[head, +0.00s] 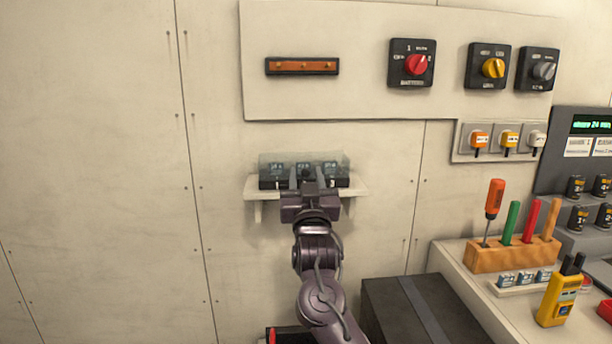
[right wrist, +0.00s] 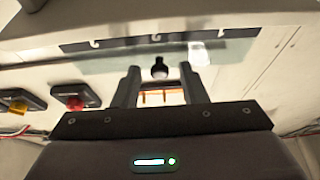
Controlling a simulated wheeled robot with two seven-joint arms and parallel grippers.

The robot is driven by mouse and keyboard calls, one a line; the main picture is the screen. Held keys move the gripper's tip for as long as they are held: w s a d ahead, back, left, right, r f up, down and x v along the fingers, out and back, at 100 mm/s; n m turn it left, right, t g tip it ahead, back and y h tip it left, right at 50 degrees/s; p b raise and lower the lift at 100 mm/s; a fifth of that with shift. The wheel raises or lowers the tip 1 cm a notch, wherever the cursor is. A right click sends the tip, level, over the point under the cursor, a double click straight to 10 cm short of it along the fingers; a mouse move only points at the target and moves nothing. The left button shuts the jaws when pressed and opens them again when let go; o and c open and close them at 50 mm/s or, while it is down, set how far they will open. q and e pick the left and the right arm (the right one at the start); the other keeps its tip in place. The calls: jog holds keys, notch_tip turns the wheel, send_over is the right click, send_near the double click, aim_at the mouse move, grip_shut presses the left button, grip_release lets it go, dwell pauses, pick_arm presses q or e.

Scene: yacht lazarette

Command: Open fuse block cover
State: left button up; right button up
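The fuse block (head: 268,183) is a dark base with blue-grey parts, sitting on a small white wall shelf (head: 357,186). A clear, greenish cover (head: 338,158) stands over it and looks closed. The pale, see-through cover also shows in the right wrist view (right wrist: 95,62). My right gripper (head: 307,178) is at the front of the block, its two fingers apart. In the right wrist view a small dark knob (right wrist: 160,70) shows between the fingers, with gaps on both sides. The gripper hides the middle front of the block. My left gripper is out of view.
A wall panel above carries a copper-coloured bar (head: 302,66) and rotary switches, one red (head: 415,65). A dark box (head: 425,310) stands low to the right. A bench (head: 490,305) holds a wooden tool rack (head: 512,254) and a yellow handheld device (head: 560,295). The wall left of the shelf is bare.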

jog(key=shift+w, duration=0.15)
jog(key=shift+c, duration=0.5)
grip_shut()
